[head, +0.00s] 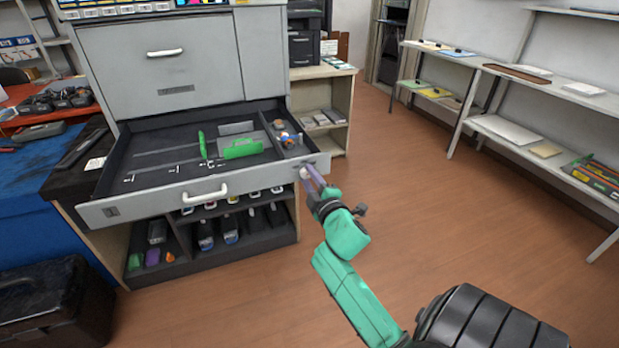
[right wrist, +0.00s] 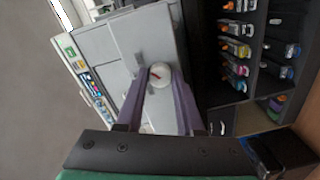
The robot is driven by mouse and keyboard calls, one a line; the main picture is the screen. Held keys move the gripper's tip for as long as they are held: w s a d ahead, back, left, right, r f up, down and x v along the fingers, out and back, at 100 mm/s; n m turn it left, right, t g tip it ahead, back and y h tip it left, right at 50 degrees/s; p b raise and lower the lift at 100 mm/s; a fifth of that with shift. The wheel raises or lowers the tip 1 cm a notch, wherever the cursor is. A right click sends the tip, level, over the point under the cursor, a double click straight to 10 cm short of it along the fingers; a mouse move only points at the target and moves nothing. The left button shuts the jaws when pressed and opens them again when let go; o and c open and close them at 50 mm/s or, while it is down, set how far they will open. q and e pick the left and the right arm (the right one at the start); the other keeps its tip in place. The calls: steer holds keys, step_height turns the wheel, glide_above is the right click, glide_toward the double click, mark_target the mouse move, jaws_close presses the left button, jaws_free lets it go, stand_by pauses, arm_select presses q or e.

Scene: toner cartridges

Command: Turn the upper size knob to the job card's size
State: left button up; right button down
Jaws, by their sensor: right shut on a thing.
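My right gripper (head: 309,175) reaches the right end of the open drawer's front panel (head: 240,185). Its purple fingers are shut on a round white knob (right wrist: 160,74), one finger on each side. The knob carries a short red mark on its face, and its size markings are too small to read. In the head view the fingers mostly cover the knob. Inside the open drawer (head: 165,160) stand green paper guides (head: 243,149). I cannot make out a job card with a readable size. My left gripper is not in view.
Below the drawer, a dark shelf rack (head: 262,240) holds several toner cartridges. A small wooden shelf (head: 342,110) stands right of the machine. A blue-covered table (head: 40,185) is at the left. The wooden floor (head: 470,230) to the right is clear up to the wall shelves.

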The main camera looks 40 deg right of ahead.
steer(key=shift+f, duration=0.1)
steer(key=c, duration=0.5)
jaws_free()
steer(key=b+v, duration=0.1)
steer(key=v, duration=1.3)
steer(key=shift+s, duration=0.3)
